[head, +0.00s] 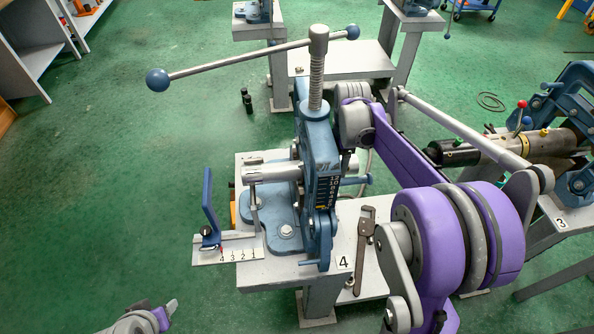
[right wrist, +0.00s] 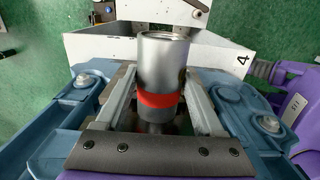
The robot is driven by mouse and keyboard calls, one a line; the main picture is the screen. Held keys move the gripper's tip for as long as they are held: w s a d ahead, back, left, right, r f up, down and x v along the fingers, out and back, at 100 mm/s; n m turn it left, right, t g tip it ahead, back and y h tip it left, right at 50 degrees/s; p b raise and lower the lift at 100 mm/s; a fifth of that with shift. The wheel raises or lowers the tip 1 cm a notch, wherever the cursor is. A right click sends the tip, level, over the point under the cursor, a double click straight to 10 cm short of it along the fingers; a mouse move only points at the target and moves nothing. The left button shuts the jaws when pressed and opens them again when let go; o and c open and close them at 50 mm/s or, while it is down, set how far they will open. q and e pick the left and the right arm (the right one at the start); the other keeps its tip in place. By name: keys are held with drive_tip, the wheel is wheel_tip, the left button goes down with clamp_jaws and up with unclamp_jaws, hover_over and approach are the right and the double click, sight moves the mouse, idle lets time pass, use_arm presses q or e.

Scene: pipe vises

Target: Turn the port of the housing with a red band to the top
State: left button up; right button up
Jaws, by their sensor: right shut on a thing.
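The housing with a red band (right wrist: 161,100) is a grey metal cylinder between the fingers of my right gripper (right wrist: 160,72) in the right wrist view. My right gripper is shut on it, below its round end. In the head view a grey cylinder (head: 270,173) lies level in the blue vise (head: 318,165) at station 4; no red band shows on that part. My right arm reaches behind the vise there, and its fingers are hidden. No port can be made out. My left gripper (head: 168,309) is at the bottom left, cut off by the frame edge, away from the vise.
The vise's long handle (head: 240,58) with blue ball ends extends above. A plate with a 1-to-4 scale (head: 230,250) and blue upright lever (head: 209,200) stands left of the vise. A wrench (head: 364,248) is at front right. Another vise (head: 565,110) stands right, at station 3.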

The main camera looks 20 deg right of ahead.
drive_tip(key=shift+w+d+f+g+y+b, duration=0.15)
drive_tip(key=shift+g+y, duration=0.1)
drive_tip(key=shift+g, duration=0.65)
drive_tip(key=shift+w+a+r+g+y+b, duration=0.1)
drive_tip(key=shift+g+y+b, duration=0.15)
drive_tip(key=shift+g, duration=0.65)
drive_tip(key=shift+w+d+f+g+y+b, duration=0.15)
drive_tip(key=shift+g+y, duration=0.15)
drive_tip(key=shift+g, duration=0.6)
drive_tip(key=o, duration=1.4)
